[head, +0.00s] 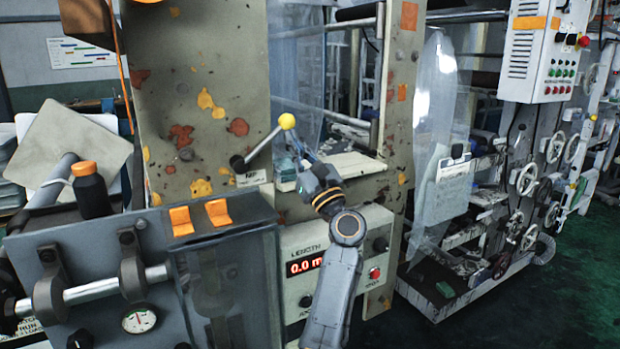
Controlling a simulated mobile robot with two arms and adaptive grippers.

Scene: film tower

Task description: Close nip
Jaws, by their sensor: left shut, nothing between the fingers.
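The nip lever (264,143) is a pale rod with a yellow ball knob (287,121) at its upper end. It rises to the right from a black pivot (237,162) on the paint-spattered machine column. A plate marked NIP (252,178) sits just below the pivot. My left gripper (298,148) is shut and empty, just below and right of the yellow knob. Its fingers are small and partly lost against the machine; I cannot tell whether they touch the knob. My right gripper is not in view.
Below the lever is a panel with a red LENGTH display (304,266) and a red button (375,273). Orange rocker switches (199,216) and a black bottle with an orange cap (91,190) are at left. A hanging clear film sheet (436,120) is at right.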

